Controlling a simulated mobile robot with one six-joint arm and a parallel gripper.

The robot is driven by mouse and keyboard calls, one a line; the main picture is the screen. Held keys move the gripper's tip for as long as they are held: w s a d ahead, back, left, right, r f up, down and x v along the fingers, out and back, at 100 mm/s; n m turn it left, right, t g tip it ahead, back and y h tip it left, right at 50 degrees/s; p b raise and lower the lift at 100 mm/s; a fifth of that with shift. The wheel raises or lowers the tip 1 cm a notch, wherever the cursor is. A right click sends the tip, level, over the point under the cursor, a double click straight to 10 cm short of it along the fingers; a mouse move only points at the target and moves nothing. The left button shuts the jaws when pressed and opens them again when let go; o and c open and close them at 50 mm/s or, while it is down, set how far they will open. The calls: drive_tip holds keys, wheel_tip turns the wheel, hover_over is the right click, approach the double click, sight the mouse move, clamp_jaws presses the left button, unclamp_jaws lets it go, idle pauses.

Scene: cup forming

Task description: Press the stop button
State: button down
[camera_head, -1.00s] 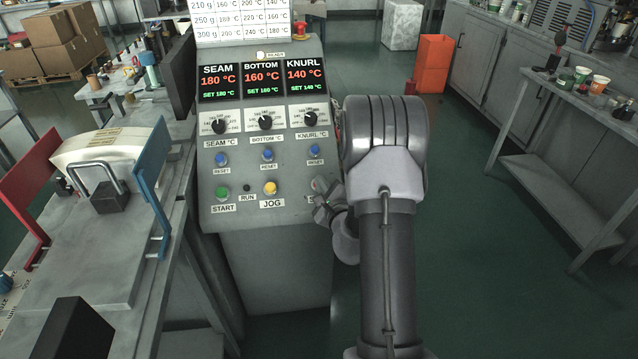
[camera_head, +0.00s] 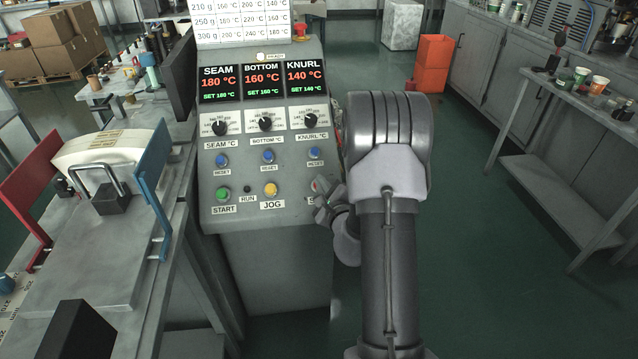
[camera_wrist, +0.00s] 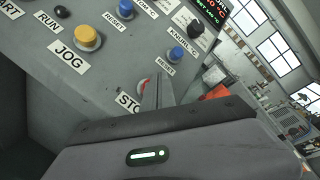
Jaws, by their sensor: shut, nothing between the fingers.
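The red stop button (camera_head: 315,186) is at the lower right of the grey control panel, mostly hidden by my gripper. In the wrist view a sliver of the red button (camera_wrist: 143,84) shows just left of my fingers, above the partly covered "STOP" label (camera_wrist: 129,102). My gripper (camera_head: 322,201) is shut and empty in front of the panel's lower right corner. In the wrist view its closed fingertips (camera_wrist: 158,80) overlap the button's right side. I cannot tell whether they touch it.
The yellow JOG button (camera_head: 270,189) and green START button (camera_head: 223,193) sit left of the stop button. Blue reset buttons (camera_head: 268,157) and dials are above. A worktable (camera_head: 85,260) stands at left. Green floor (camera_head: 480,250) is open at right.

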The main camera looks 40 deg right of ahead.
drive_tip(key=r, duration=0.1)
drive_tip(key=s+a+r+p, duration=0.1)
drive_tip(key=s+r+p, duration=0.1)
drive_tip(key=r, duration=0.1)
drive_tip(key=shift+s+a, duration=0.25)
drive_tip(key=shift+a, duration=0.05)
drive_tip(key=shift+r, duration=0.1)
idle(0.6)
